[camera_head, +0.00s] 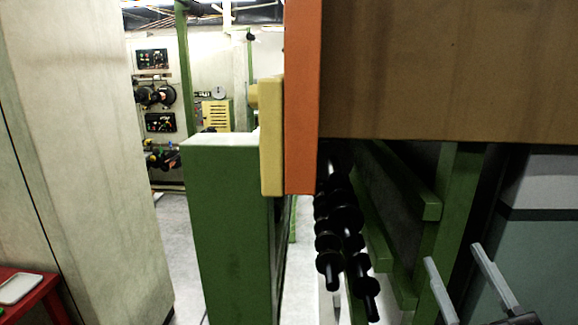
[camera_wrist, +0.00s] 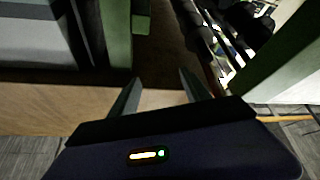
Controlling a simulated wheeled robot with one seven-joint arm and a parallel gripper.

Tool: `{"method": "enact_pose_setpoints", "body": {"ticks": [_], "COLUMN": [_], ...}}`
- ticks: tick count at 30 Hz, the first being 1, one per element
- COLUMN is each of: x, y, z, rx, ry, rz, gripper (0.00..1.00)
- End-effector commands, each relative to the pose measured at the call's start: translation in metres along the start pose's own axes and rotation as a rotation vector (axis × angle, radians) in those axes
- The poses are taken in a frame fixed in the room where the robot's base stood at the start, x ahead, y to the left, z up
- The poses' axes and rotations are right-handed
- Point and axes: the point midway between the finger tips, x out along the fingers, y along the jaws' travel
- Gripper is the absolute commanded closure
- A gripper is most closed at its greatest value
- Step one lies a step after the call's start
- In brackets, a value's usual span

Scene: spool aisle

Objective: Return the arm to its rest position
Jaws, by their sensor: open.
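My gripper (camera_head: 462,285) shows at the lower right of the head view, with its two pale fingers apart and nothing between them. In the wrist view my gripper (camera_wrist: 156,92) has both fingers spread and empty, in front of a brown surface. Its dark body carries a small lit strip. Most of my arm is outside the head view.
A green post (camera_head: 232,230) and an orange upright (camera_head: 302,100) stand left of my gripper. A brown panel (camera_head: 440,70) hangs above. Black spools on rods (camera_head: 340,230) and green rails (camera_head: 400,180) are close by. Grey floor (camera_head: 178,235) shows at left, beside a pale column (camera_head: 95,160).

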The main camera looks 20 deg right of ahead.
Motion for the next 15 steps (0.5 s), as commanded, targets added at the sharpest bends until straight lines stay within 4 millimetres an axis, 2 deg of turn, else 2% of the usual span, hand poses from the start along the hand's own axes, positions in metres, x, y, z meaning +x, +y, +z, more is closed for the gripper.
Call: {"method": "enact_pose_setpoints", "body": {"ticks": [1, 6, 15], "x": [-0.012, -0.051, -0.130], "y": [-0.012, -0.049, -0.096], "z": [0.004, 0.012, 0.023], "rx": [0.016, 0.083, 0.224], "ry": [-0.011, -0.039, -0.143], "rz": [-0.038, -0.146, -0.289], "gripper": [0.44, 0.44, 0.44]}}
